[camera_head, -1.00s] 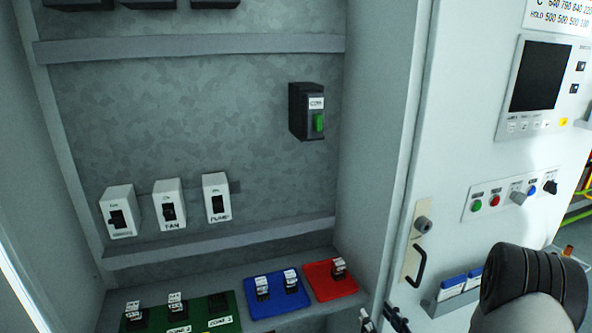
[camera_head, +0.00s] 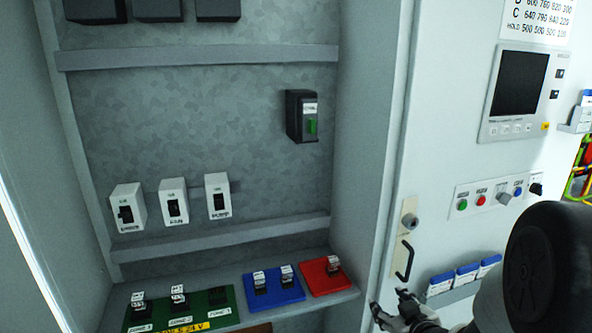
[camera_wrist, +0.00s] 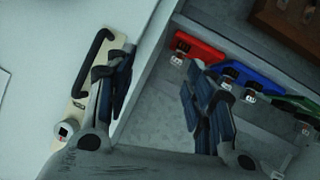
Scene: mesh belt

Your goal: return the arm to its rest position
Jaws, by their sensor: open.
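My gripper (camera_head: 388,308) shows at the lower right of the head view, in front of the cabinet's right wall and below the black door handle (camera_head: 404,260). In the wrist view my gripper (camera_wrist: 158,85) has its two fingers wide apart with nothing between them. The handle (camera_wrist: 92,62) on its pale plate lies beside the left finger there, and I cannot tell whether they touch. My dark arm link covers the lower right of the head view.
A shelf holds a green mat (camera_head: 222,312), a blue mat (camera_head: 272,291) and a red mat (camera_head: 322,280) with small plugs. White switches (camera_head: 173,202) and a black unit (camera_head: 302,116) are on the back wall. A panel with a screen (camera_head: 517,82) is at right.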

